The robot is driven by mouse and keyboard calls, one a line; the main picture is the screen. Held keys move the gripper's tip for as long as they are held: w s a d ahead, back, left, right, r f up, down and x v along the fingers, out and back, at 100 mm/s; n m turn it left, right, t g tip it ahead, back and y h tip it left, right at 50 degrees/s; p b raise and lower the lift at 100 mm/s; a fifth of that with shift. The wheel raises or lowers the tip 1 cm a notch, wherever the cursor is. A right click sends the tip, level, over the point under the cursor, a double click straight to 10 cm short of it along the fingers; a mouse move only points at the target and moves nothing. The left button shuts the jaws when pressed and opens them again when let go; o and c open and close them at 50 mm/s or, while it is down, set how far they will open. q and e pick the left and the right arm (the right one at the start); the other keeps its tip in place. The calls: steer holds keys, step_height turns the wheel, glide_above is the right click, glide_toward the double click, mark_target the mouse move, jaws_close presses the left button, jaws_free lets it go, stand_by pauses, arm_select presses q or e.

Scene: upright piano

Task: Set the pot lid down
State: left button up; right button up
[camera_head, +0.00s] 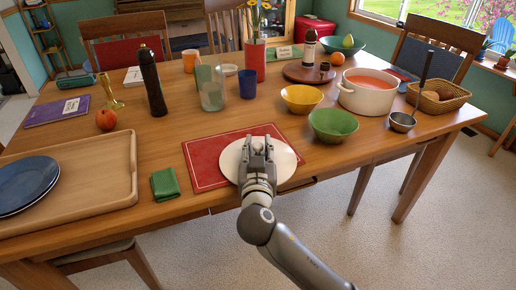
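A white round disc, which looks like the pot lid (283,163), is at the front middle of the table, over a red placemat (205,163). My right gripper (258,145) reaches over it from the front, pointing down at its middle. The fingers cover the disc's centre, so I cannot tell whether they hold a knob there or whether the disc touches the mat. The white pot (366,98) stands uncovered at the right with orange-red soup in it. My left gripper is not in view.
A green bowl (333,124) and a yellow bowl (301,98) stand right of the placemat. A folded green cloth (164,183) and a wooden tray (110,180) lie to the left. A glass jar (211,90) and blue cup (247,84) stand behind. A ladle (402,122) rests near the pot.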

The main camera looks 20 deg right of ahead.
mark_target(258, 149)
steer(key=shift+o, duration=1.2)
steer(key=shift+r, duration=0.15)
steer(key=v, duration=0.5)
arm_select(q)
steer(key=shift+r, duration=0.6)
arm_select(e)
steer(key=v, duration=0.7)
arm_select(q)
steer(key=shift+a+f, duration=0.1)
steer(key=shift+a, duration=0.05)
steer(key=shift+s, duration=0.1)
